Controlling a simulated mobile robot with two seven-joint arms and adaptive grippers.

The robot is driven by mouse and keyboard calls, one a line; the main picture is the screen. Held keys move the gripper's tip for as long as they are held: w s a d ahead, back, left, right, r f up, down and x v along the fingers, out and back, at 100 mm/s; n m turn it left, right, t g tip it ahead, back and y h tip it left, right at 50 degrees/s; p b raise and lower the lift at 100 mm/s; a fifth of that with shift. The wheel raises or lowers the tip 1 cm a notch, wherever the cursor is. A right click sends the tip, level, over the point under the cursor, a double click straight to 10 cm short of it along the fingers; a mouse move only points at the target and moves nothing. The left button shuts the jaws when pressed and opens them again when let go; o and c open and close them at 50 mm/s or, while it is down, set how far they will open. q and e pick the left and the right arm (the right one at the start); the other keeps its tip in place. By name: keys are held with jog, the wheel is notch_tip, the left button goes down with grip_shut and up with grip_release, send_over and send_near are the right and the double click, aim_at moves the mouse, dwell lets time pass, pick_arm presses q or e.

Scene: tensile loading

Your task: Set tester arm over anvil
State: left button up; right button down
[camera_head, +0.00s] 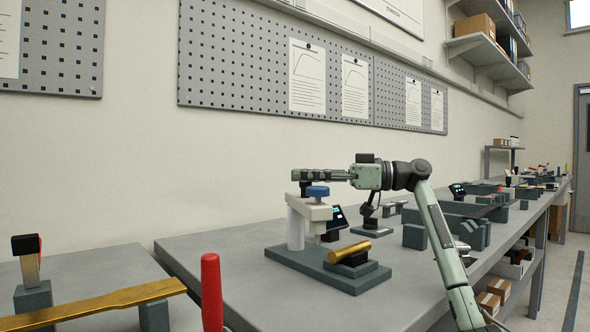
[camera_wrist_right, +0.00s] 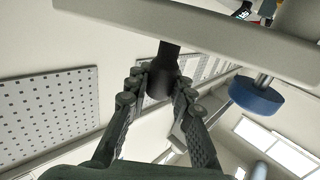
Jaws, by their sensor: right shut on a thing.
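The tester stands on a dark grey base plate (camera_head: 285,259) on the bench. Its pale arm (camera_head: 311,209) sits on top of a white column (camera_head: 296,230) and carries a blue knob (camera_head: 318,191). In the right wrist view the arm (camera_wrist_right: 200,28) crosses the top, with the knob (camera_wrist_right: 256,95) at right. My right gripper (camera_head: 300,176) is shut on a black post (camera_wrist_right: 163,78) on the arm. The dark stepped anvil (camera_head: 358,277) bears a brass cylinder (camera_head: 349,250), to the right of the column. The arm's end appears beside the anvil, not above it. My left gripper is out of view.
A small dark display (camera_head: 337,222) stands behind the tester. A brass bar (camera_head: 90,307) on grey blocks and a red handle (camera_head: 211,290) are at front left. Several grey blocks and fixtures stand to the right. The bench surface (camera_head: 215,255) left of the tester is clear.

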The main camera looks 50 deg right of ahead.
jog(key=shift+s+d, duration=0.25)
jog(key=shift+d, duration=0.4)
jog(key=shift+s+d, duration=0.2)
jog(key=shift+d, duration=0.4)
jog(key=shift+s+d, duration=0.25)
jog(key=shift+d, duration=0.4)
jog(key=c, duration=1.3)
grip_release()
jog(key=shift+d, duration=0.15)
jog(key=v, duration=1.2)
